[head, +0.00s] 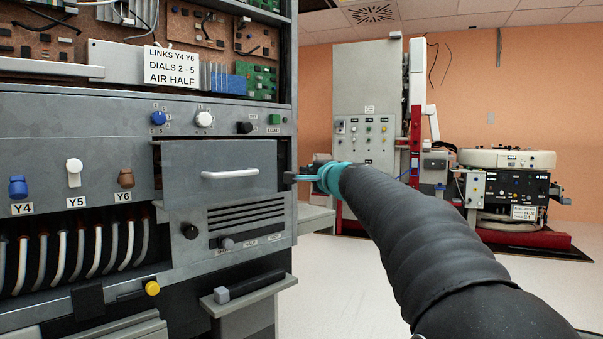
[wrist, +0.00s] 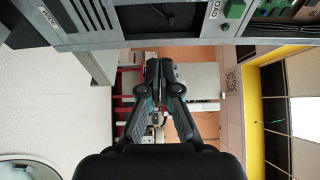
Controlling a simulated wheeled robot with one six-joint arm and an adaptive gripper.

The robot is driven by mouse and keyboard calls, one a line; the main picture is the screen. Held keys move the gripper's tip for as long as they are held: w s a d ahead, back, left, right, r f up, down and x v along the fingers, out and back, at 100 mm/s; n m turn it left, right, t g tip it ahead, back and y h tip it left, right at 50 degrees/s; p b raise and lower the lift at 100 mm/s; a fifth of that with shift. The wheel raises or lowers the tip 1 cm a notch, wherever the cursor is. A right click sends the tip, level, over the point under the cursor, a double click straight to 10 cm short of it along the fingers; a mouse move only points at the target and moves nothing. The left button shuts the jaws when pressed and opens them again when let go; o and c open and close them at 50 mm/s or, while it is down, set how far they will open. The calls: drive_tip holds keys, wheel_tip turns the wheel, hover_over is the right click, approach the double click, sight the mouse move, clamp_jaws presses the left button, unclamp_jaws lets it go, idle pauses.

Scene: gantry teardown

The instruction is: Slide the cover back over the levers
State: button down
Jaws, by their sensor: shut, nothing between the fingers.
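The cover looks to be the flat grey panel (head: 190,185) with a white bar handle (head: 230,173) in the head view. It stands right of the levers. The blue lever Y4 (head: 17,187), white lever Y5 (head: 74,171) and brown lever Y6 (head: 126,177) are uncovered in a row to its left. My gripper (head: 290,178) is at the right edge of the cabinet, right of the handle and apart from it. In the wrist view the fingers of my gripper (wrist: 160,72) are together and empty. The handle is not seen there.
Below the panel are a vent, a black knob (head: 190,231) and a slider (head: 227,243). A ledge (head: 248,293) juts out lower down. A sign (head: 171,66) hangs above. Floor right of the cabinet is open; other machines (head: 510,185) stand far back.

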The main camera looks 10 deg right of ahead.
drive_tip(key=w+a+p, duration=0.2)
drive_tip(key=w+p, duration=0.1)
drive_tip(key=w, duration=0.5)
drive_tip(key=shift+s+a+b, duration=0.25)
drive_tip(key=shift+s+a, duration=0.35)
drive_tip(key=shift+a, duration=0.2)
drive_tip(key=shift+s+a+b, duration=0.2)
drive_tip(key=shift+s+a, duration=0.4)
drive_tip(key=shift+a, duration=0.15)
drive_tip(key=shift+s, duration=0.1)
